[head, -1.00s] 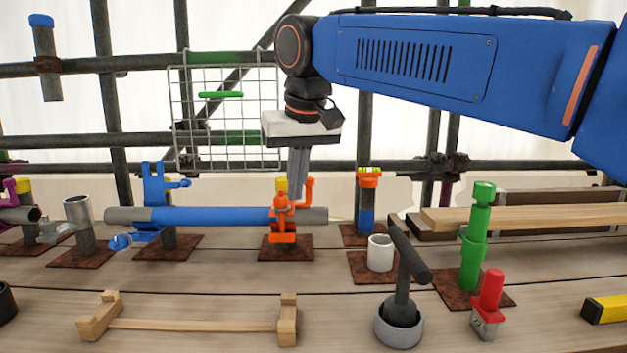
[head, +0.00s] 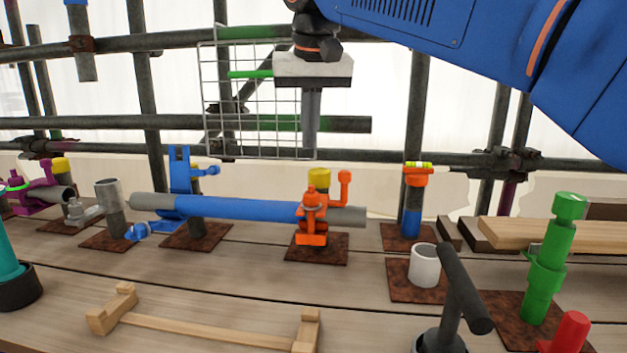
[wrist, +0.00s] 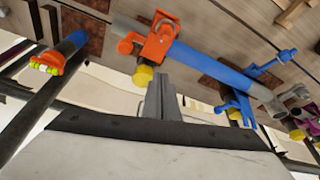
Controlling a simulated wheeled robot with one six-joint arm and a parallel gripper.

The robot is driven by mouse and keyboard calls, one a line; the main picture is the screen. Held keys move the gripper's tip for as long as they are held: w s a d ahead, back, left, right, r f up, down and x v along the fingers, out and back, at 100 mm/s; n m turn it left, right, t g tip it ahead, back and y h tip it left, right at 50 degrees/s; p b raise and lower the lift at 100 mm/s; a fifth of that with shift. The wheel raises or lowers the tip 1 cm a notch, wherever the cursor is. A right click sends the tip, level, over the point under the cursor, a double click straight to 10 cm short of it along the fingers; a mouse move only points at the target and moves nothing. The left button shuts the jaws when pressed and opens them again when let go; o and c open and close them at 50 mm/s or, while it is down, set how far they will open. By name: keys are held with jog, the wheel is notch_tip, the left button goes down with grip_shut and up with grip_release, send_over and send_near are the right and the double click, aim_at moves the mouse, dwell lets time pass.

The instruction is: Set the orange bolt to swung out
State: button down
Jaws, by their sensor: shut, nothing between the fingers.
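The orange coupler (head: 311,222) sits around the right part of a blue pipe (head: 240,208) with grey ends, on a yellow-capped post. An orange bolt with a rounded end (head: 345,177) stands up at its right side. In the wrist view the coupler (wrist: 160,40) lies across the pipe, with the bolt's rounded end (wrist: 125,47) to its left. Whether the bolt is fully clear of the coupler, I cannot tell. My gripper (head: 310,155) points down, shut and empty, above the coupler and apart from it. Its fingers (wrist: 162,98) also show in the wrist view.
A blue coupler (head: 180,180) stands open at the pipe's left part. A wire mesh panel (head: 255,100) and scaffold tubes stand behind. A post with a level (head: 415,180), a white cup (head: 425,265) and a green post (head: 550,260) are to the right. A wooden cradle (head: 205,330) lies in front.

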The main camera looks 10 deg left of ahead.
aim_at(311, 209)
jog(key=x, duration=1)
jog(key=shift+a, duration=0.1)
jog(key=shift+s+d+r, duration=0.1)
jog(key=shift+s+d, duration=0.1)
jog(key=shift+s, duration=0.35)
jog(key=shift+s+d, duration=0.2)
jog(key=shift+s, duration=0.4)
jog(key=shift+s+d, duration=0.3)
jog(key=shift+s, duration=0.5)
